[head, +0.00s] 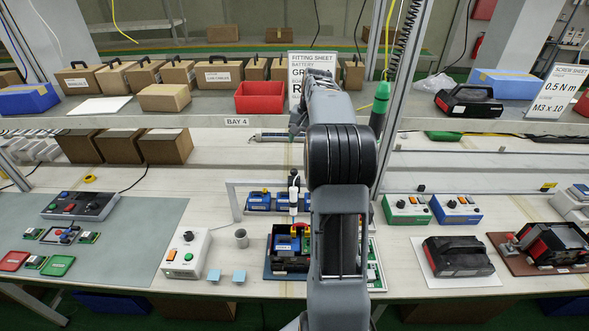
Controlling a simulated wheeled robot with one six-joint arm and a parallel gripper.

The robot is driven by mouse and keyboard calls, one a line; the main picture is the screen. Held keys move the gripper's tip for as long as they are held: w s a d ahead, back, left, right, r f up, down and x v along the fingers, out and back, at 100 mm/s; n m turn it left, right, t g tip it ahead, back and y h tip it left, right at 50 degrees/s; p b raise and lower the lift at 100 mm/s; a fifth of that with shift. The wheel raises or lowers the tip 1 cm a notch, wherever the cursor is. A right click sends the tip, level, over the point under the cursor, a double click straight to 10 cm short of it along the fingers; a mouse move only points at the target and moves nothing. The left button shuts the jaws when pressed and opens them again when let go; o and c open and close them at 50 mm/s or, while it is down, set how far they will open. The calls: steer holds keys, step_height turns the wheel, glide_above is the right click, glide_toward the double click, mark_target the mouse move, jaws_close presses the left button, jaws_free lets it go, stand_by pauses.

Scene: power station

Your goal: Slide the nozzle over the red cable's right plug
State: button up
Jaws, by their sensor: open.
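My own arm fills the middle of the head view and hides much of what lies behind it. I cannot make out my gripper's fingers; they seem to be hidden behind the arm. A black open box (290,265) with blue and yellow parts stands on the bench just left of the arm. A small red piece (300,228) shows at its back; whether it is the red cable is too small to tell. A slim upright white piece with a dark top (293,195) stands over the box's rear, possibly the nozzle. I cannot make out the cable's right plug.
A grey frame (232,200) and blue blocks (259,200) stand behind the box. A black case (458,256) lies on the right. The shelf (200,115) runs above the bench.

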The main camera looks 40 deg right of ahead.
mark_target(295, 170)
steer(key=f, duration=0.4)
steer(key=w+a+f+p, duration=0.1)
steer(key=f, duration=0.3)
steer(key=w+f, duration=0.1)
steer(key=f, duration=0.4)
steer(key=shift+a, duration=0.3)
jaws_close()
